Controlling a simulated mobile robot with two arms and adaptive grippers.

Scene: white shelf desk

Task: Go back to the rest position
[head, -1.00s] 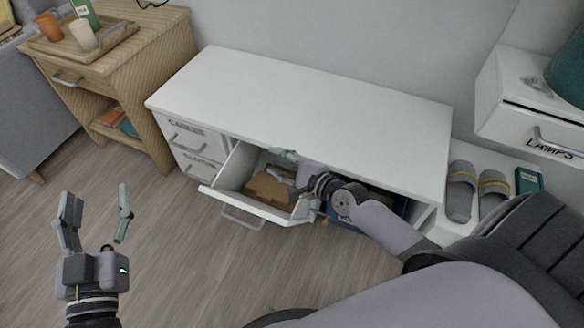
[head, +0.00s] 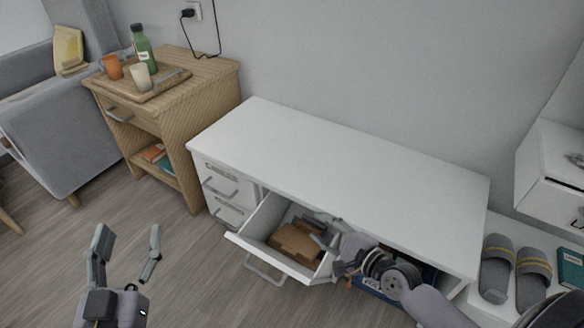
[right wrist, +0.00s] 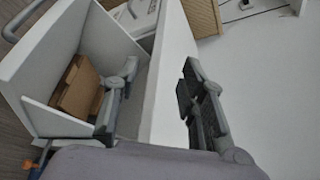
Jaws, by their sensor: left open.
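My left gripper (head: 127,243) is open and empty at the lower left of the head view, above the wooden floor. My right gripper (head: 328,230) is at the right side of the open drawer (head: 285,262) in the head view. In the right wrist view my right gripper (right wrist: 160,75) has its fingers wide apart with nothing held. One finger shows over the drawer and the other over the white desk top (right wrist: 255,85). A brown box-like item (head: 296,239) lies in the drawer; it also shows in the right wrist view (right wrist: 78,88).
The white desk (head: 345,150) stands against the wall. A wooden side table (head: 200,95) with a tray, cups and a green bottle (head: 144,48) is at the left. Grey slippers (head: 497,268) sit on a low white surface at the right. Floor at the front left is clear.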

